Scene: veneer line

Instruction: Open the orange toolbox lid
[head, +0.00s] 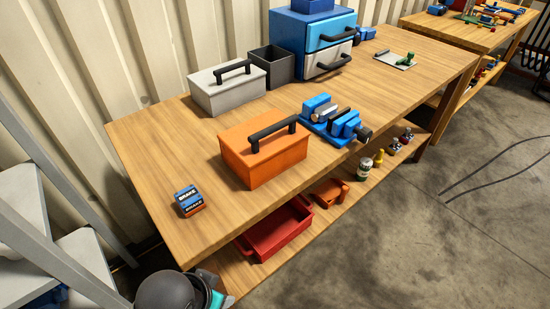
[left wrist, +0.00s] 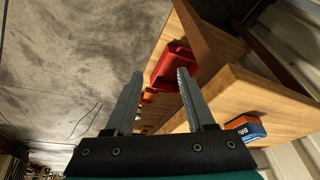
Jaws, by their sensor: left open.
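The orange toolbox (head: 280,168) stands upright on the workbench near its front edge in the head view. Its lid (head: 240,145) is closed, and a black bar handle (head: 273,131) sits on top. My left gripper (left wrist: 160,74) is open and empty in the left wrist view, its two grey fingers apart. It points toward the bench's side, with the red tray beyond the fingertips, and is apart from the toolbox. The toolbox cannot be made out for certain in the left wrist view. My right gripper is not in view.
On the workbench (head: 150,165) are a grey toolbox (head: 225,95), a blue vise (head: 335,120), a blue drawer cabinet (head: 300,45) and a small blue-and-orange box (head: 188,201). A red tray (head: 275,232) lies on the lower shelf.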

